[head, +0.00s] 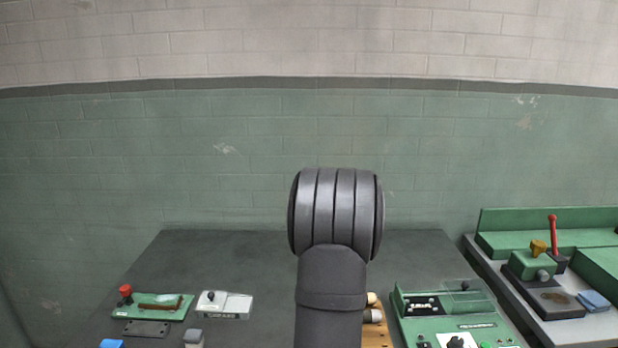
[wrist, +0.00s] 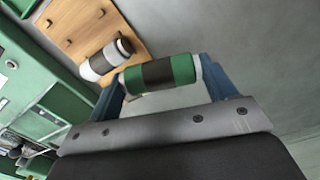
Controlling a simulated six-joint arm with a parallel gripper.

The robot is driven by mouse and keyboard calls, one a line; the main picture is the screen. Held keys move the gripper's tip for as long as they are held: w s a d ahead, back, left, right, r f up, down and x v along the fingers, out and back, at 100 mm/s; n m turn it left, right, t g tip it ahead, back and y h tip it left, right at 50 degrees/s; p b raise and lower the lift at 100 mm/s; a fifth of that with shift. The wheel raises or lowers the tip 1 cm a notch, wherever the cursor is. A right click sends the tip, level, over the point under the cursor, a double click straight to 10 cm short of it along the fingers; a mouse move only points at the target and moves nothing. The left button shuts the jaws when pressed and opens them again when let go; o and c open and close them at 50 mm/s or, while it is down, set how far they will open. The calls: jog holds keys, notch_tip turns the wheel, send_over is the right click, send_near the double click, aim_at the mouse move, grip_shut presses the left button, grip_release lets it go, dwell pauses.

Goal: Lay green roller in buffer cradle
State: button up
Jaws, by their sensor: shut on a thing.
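In the wrist view, a green roller (wrist: 183,69) with a dark middle band and pale ends lies crosswise between the blue fingers of my gripper (wrist: 161,76). The gripper is shut on it. A wooden board (wrist: 93,22) with small pegs shows beyond, at the upper left. A white roller (wrist: 97,64) with a dark band lies on this board, close to the left of the held roller in the picture. In the head view, my arm hides the gripper, the green roller and most of the wooden board (head: 376,338). I cannot tell for sure which part is the buffer cradle.
A green machine (head: 446,319) stands right of the board, with a grey-and-green bench (head: 547,243) farther right. A green unit with a red knob (head: 126,289) and a white box (head: 225,304) stand at left. The dark table (head: 220,260) is clear at the back.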

jog(key=shift+w+a+r, duration=0.15)
jog(key=shift+a+r, duration=0.05)
jog(key=shift+a, duration=0.1)
jog(key=r+n, duration=0.1)
jog(key=s+r+n, duration=0.1)
jog(key=r, duration=0.1)
jog(key=r+n, duration=0.1)
jog(key=shift+s+r, duration=0.25)
jog(key=shift+r, duration=0.05)
jog(key=shift+w+a, duration=0.1)
jog(key=shift+a, duration=0.25)
jog(key=w+a+f, duration=0.1)
jog(key=a+f, duration=0.1)
jog(key=a, duration=0.1)
jog(key=w+a+f, duration=0.2)
jog(key=a, duration=0.1)
jog(key=w+a+f, duration=0.2)
jog(key=a, duration=0.1)
jog(key=shift+a+f, duration=0.2)
jog(key=shift+f, duration=2.05)
jog(key=shift+f, duration=0.15)
jog(key=o, duration=1.1)
jog(key=shift+c, duration=0.2)
